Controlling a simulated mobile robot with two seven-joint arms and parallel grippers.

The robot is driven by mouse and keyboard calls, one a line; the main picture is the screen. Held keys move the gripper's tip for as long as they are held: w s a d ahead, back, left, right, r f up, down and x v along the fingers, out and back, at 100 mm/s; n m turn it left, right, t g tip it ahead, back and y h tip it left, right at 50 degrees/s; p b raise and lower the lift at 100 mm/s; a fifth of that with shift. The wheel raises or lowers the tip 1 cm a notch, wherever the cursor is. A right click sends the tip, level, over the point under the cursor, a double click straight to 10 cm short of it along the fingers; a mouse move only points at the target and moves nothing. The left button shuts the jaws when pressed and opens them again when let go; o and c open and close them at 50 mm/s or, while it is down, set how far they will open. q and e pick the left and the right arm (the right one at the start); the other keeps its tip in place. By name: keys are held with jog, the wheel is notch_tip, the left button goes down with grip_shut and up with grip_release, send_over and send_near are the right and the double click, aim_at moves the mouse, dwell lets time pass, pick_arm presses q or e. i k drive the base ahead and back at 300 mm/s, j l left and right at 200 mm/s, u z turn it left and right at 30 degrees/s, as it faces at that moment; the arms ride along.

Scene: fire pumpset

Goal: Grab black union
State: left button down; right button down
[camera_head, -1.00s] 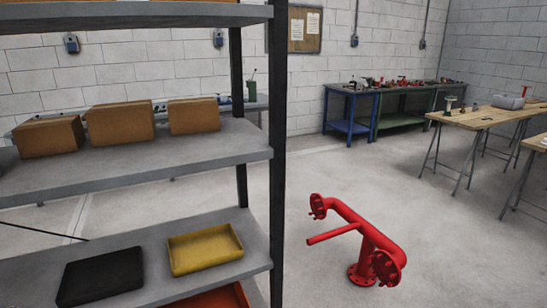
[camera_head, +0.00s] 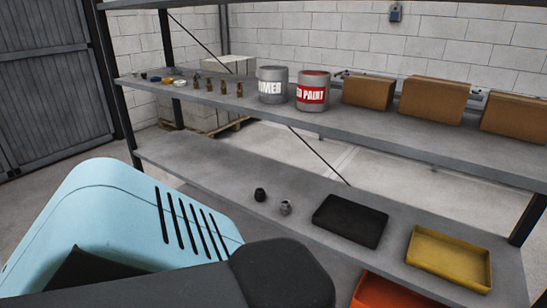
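A small black fitting (camera_head: 260,195), which looks like the black union, stands on the lower shelf (camera_head: 215,175) of the grey rack. A small grey metal fitting (camera_head: 286,207) stands just to its right, a short way apart. Neither of my grippers shows in the view. A light blue and dark grey part of my own body fills the lower left and hides part of the floor and the lower shelf's front edge.
Right of the fittings lie a black tray (camera_head: 350,221) and a yellow tray (camera_head: 448,258), with an orange bin (camera_head: 388,292) below. The upper shelf (camera_head: 222,101) holds two paint cans, several brass fittings and cardboard boxes (camera_head: 368,92). Rack posts stand at both ends.

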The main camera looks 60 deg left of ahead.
aim_at(260, 194)
jog(key=u, duration=2.15)
jog(key=i+z, duration=0.25)
jog(key=i, duration=0.3)
